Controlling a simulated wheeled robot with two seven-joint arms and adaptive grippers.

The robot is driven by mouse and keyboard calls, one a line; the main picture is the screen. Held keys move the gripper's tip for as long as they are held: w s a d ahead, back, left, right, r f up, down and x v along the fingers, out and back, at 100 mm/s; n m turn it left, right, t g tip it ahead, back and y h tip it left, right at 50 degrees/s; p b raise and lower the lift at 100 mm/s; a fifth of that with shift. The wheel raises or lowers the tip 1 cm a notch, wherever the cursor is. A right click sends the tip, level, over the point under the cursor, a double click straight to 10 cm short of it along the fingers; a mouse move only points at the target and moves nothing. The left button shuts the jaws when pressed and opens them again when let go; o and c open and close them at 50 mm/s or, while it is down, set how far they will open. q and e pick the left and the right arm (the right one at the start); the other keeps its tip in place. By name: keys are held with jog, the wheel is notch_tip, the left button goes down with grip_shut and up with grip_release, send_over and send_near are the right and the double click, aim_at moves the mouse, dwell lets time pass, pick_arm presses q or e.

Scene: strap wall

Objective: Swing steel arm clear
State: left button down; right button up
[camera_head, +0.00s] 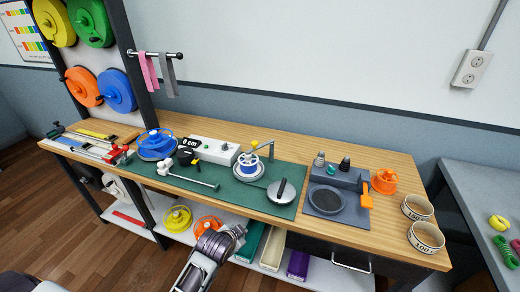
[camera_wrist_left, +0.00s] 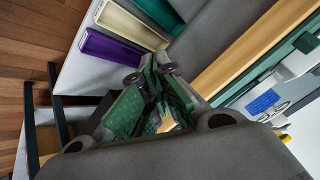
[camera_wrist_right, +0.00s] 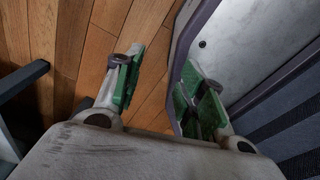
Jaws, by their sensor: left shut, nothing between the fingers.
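I cannot tell which one is the task's arm. My left gripper (camera_head: 239,234) is in front of the bench's front edge, apart from both; its green fingers are together and empty in the left wrist view (camera_wrist_left: 155,92). My right gripper (camera_wrist_right: 160,88) shows only in its wrist view, fingers apart, nothing between them, over the floor.
A round grey disc with a black handle (camera_head: 283,191) and a grey tray (camera_head: 335,201) stand right of the steel arm. A white box (camera_head: 214,150) is behind. Green, cream and purple bins (camera_head: 298,264) sit on the shelf below, near my left gripper.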

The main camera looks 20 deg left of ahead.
pick_arm(q)
jog(key=w+r+m+t, duration=0.1)
jog(key=w+r, duration=0.1)
jog(key=r, duration=0.1)
jog(key=w+r+m+t, duration=0.1)
jog(key=w+r+m, duration=0.1)
jog(key=w+r, duration=0.1)
jog(key=w+d+r+m+t, duration=0.1)
jog(key=w+r+t, duration=0.1)
jog(key=w+r, duration=0.1)
jog(key=shift+r, duration=0.15)
jog(key=shift+w+d+r+m+t, duration=0.8)
jog(key=shift+w+r+m+t, duration=1.7)
jog(key=shift+r, duration=3.3)
jog(key=w+a+f+p, duration=0.1)
jog(key=w+a+f, duration=0.1)
jog(key=w, duration=1.1)
jog(key=shift+a+m, duration=0.3)
jog(key=shift+a, duration=0.25)
pick_arm(e)
jog(key=shift+s+a+r, duration=0.15)
jog(key=shift+a+r, duration=0.45)
jog(key=shift+a, duration=0.25)
